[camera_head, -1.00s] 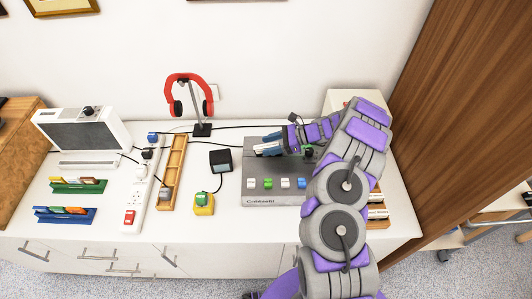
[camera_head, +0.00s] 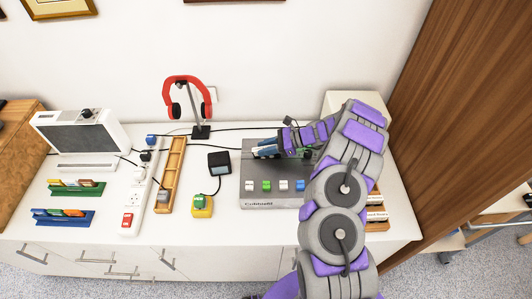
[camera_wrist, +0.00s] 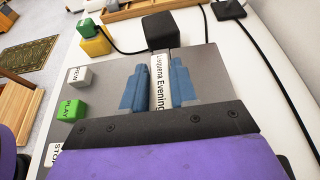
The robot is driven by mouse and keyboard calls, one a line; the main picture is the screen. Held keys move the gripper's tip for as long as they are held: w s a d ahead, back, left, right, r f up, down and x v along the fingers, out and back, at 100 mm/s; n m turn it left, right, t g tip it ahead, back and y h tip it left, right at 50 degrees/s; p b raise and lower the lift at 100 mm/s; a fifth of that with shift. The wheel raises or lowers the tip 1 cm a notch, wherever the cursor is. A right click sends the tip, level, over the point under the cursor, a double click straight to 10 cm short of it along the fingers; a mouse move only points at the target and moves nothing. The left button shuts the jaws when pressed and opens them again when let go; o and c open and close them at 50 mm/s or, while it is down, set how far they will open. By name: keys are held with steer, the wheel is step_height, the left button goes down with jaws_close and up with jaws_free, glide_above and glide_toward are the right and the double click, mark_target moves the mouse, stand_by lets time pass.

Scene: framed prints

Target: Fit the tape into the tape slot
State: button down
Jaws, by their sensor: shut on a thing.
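A white tape (camera_wrist: 162,82) with the words "quena Evening" readable on its edge sits between the blue fingers of my gripper (camera_wrist: 159,86) in the wrist view. My gripper (camera_head: 265,152) is shut on it at the back of the grey player deck (camera_head: 270,201) in the head view. In the wrist view the tape is over the deck's flat top (camera_wrist: 108,82), beside the PLAY and REW buttons. I cannot make out the tape slot; the tape, fingers and wrist cover that area. Whether the tape touches the deck is unclear.
A row of coloured buttons (camera_head: 266,186) runs along the deck's front. A black box (camera_head: 219,163) and a yellow block with a green button (camera_head: 202,206) stand to its left. Red headphones (camera_head: 188,90) hang behind. A wooden rack with tapes (camera_head: 376,213) is right of my arm.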

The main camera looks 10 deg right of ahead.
steer(key=shift+d, duration=0.1)
step_height(320, 180, up, 10)
steer(key=shift+d+f+p, duration=0.1)
steer(key=shift+f+p, duration=0.1)
steer(key=shift+p, duration=1)
steer(key=shift+f+b, duration=0.55)
steer(key=shift+f, duration=0.1)
steer(key=shift+d+f+y+b, duration=0.2)
steer(key=shift+f+y+b, duration=0.45)
steer(key=shift+f+b, duration=0.6)
steer(key=shift+d+f+y+b, duration=0.2)
steer(key=shift+f+y+b, duration=0.55)
steer(key=shift+f, duration=0.8)
steer(key=shift+t, duration=0.3)
steer(key=shift+s, duration=0.1)
steer(key=shift+f+b, duration=0.55)
steer(key=shift+f, duration=1.15)
steer(key=shift+s+f, duration=0.1)
steer(key=shift+f, duration=0.05)
